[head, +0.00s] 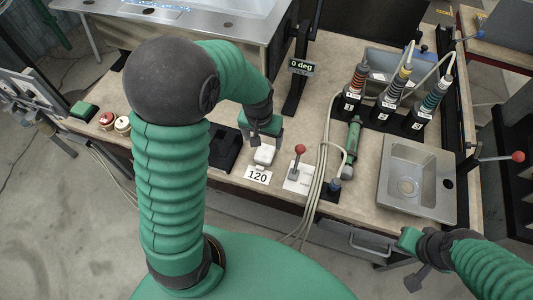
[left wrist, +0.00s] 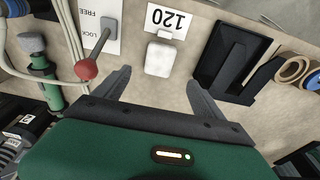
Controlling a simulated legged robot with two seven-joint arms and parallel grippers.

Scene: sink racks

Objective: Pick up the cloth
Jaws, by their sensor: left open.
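A small white item (head: 264,155), which may be the folded cloth, lies on the worktop just behind the label "120" (head: 257,175). In the left wrist view the white item (left wrist: 160,56) lies ahead of and between my open fingers, with clear worktop on both sides of it. My left gripper (head: 264,142) is open and empty, close to the white item; I cannot tell the exact height. Its two fingers also show in the left wrist view (left wrist: 158,80). My right gripper (head: 411,260) is at the lower right, off the worktop's front edge; its jaws are unclear.
A red-knobbed lever (head: 299,150) stands just right of the white item. A black holder (head: 225,147) is on its left. Cables (head: 322,160), a green tool (head: 353,138), labelled black stands (head: 385,108) and a metal sink (head: 412,180) are further right.

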